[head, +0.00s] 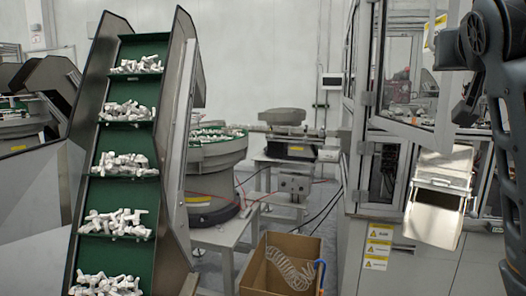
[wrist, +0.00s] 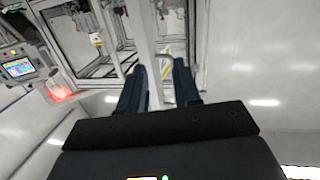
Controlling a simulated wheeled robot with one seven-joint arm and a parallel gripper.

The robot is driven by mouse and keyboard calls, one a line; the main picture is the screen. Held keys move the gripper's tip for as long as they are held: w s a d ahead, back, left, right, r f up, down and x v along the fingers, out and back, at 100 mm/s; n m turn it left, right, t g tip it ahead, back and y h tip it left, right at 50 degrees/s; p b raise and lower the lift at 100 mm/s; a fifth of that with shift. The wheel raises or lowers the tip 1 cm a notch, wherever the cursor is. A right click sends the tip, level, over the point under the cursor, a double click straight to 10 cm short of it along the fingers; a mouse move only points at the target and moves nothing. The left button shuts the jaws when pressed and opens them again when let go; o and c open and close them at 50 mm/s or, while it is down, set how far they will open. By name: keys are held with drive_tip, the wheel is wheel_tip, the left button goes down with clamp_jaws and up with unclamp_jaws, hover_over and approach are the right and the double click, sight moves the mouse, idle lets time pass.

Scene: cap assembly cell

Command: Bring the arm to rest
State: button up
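My gripper (wrist: 157,70) shows in the wrist view as two dark blue fingers standing apart. I see nothing held between them; a pale post of the machine frame shows through the gap. In the head view my dark arm runs down the right edge, in front of the machine enclosure (head: 365,190). I cannot make out my gripper clearly in that view.
The enclosure has a framed clear door (head: 418,65) and a metal chute (head: 435,205). A green conveyor (head: 110,190) carries white parts at left. A cardboard box (head: 262,280) holds a clear coiled tube. A lit control screen (wrist: 18,67) shows in the wrist view.

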drive_tip(key=a+f+n+y, duration=0.1)
drive_tip(key=a+f+y, duration=0.1)
drive_tip(key=f, duration=0.9)
drive_tip(key=a+f+n+y, duration=0.1)
drive_tip(key=a+f+y, duration=0.15)
drive_tip(key=f, duration=0.95)
drive_tip(key=s+a+f+n+y, duration=0.1)
drive_tip(key=s+a+f, duration=0.1)
drive_tip(key=s+f, duration=0.5)
drive_tip(key=s+a+f+y, duration=0.1)
drive_tip(key=s+a+f, duration=0.3)
drive_tip(key=f, duration=0.5)
drive_tip(key=s+a+f, duration=0.1)
drive_tip(key=s+f, duration=0.3)
drive_tip(key=s, duration=0.5)
drive_tip(key=s+f, duration=0.4)
drive_tip(key=s, duration=0.5)
drive_tip(key=s+d+r+n+y, duration=0.1)
drive_tip(key=s+r, duration=0.1)
drive_tip(key=s, duration=1.6)
drive_tip(key=shift+s+d+n+g, duration=0.15)
drive_tip(key=shift+s+n+g, duration=0.1)
drive_tip(key=shift+n+g, duration=0.15)
drive_tip(key=shift+w+d, duration=0.1)
